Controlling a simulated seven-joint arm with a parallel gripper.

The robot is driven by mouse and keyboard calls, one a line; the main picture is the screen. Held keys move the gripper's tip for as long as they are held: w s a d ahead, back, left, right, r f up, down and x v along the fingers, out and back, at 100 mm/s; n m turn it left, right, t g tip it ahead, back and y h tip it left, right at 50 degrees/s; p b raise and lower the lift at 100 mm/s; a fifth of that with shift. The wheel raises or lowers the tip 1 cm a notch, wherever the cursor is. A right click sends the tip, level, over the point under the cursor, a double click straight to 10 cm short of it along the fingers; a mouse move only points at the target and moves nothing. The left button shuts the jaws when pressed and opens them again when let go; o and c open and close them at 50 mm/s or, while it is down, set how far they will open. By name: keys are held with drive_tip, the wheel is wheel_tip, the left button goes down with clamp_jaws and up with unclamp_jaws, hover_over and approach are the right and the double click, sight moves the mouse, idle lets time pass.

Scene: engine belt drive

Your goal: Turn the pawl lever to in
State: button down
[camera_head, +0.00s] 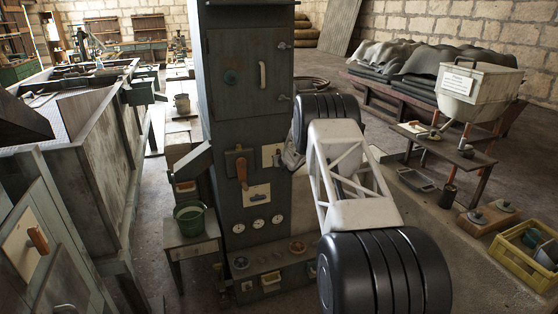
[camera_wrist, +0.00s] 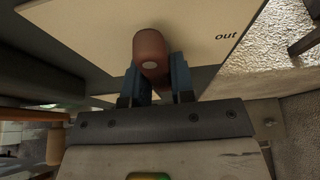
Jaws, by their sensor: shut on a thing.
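In the wrist view, a reddish-brown rounded lever handle (camera_wrist: 151,46) with a pale round end sits between the two blue-grey fingers of my gripper (camera_wrist: 156,72). The fingers are shut on it from both sides. Behind the handle is a pale plate (camera_wrist: 95,30), with the word "out" (camera_wrist: 226,37) to the right of the handle. No "in" mark is visible. In the head view, my arm hides most of my gripper, which is beside a pale plate (camera_head: 270,154) on the dark green cabinet (camera_head: 250,70). The held handle cannot be made out there.
A brown-handled lever (camera_head: 242,172) stands left of that plate on the cabinet. Several gauges (camera_head: 258,224) are below it. A green bucket (camera_head: 189,219) stands on a small table at left. A bench (camera_head: 445,150) and a yellow crate (camera_head: 528,262) are at right.

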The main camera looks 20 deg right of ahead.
drive_tip(key=c, duration=1)
unclamp_jaws()
drive_tip(key=v, duration=0.7)
drive_tip(key=shift+s, duration=0.35)
drive_tip(key=shift+r, duration=0.15)
drive_tip(key=shift+r, duration=0.1)
